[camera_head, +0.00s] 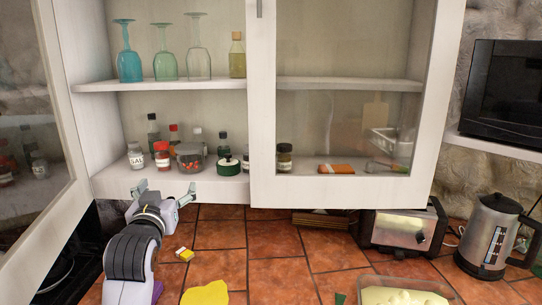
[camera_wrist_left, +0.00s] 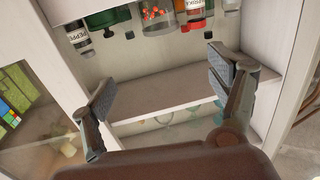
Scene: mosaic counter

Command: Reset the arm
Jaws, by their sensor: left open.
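My left gripper (camera_head: 165,189) is open and empty, just in front of the lower edge of the wall cabinet (camera_head: 215,190). Its two spread fingers also show in the left wrist view (camera_wrist_left: 161,78), with nothing between them. The salt jar (camera_head: 136,156) and a red-capped jar (camera_head: 162,155) stand on the bottom shelf above the gripper. A glass jar with red contents (camera_head: 190,160) and a dark green pot (camera_head: 228,166) stand to their right. In the wrist view, the pepper jar (camera_wrist_left: 79,40) hangs upside down in the picture. My right gripper is not in view.
Stemmed glasses (camera_head: 165,66) and a bottle (camera_head: 237,58) occupy the upper shelf. On the tiled counter are a toaster (camera_head: 402,229), a kettle (camera_head: 490,235) and a yellow cloth-like piece (camera_head: 206,293).

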